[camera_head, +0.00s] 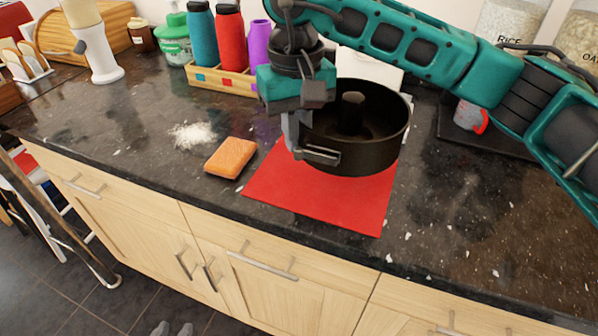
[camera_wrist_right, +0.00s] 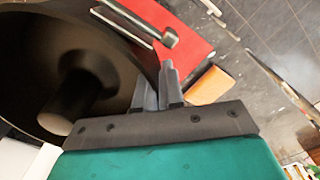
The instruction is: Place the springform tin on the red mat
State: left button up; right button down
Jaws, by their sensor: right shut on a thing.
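The dark springform tin (camera_head: 385,147) is round, with a tube in its middle and a metal clasp on its near left side. My right gripper (camera_head: 291,138) is shut on the left part of its wall. The tin is upright and overlaps the back part of the red mat (camera_head: 330,205); I cannot tell whether it touches it. In the right wrist view, the tin (camera_wrist_right: 30,70) fills the left, the gripper fingers (camera_wrist_right: 163,88) are at its wall, and the mat (camera_wrist_right: 190,45) shows beyond. My left gripper is not in view.
An orange sponge (camera_head: 231,157) lies left of the mat, and spilled white powder (camera_head: 194,134) lies behind it. A wooden rack (camera_head: 222,80) with bottles stands at the back. A dark tray (camera_head: 455,130) with a cup is at the right.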

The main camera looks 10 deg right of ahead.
notch_tip(320, 180, down, 9)
jog(key=shift+r, duration=0.15)
dwell(0.4)
jog(key=c, duration=1.3)
grip_release()
jog(key=shift+o, duration=0.2)
notch_tip(320, 180, up, 12)
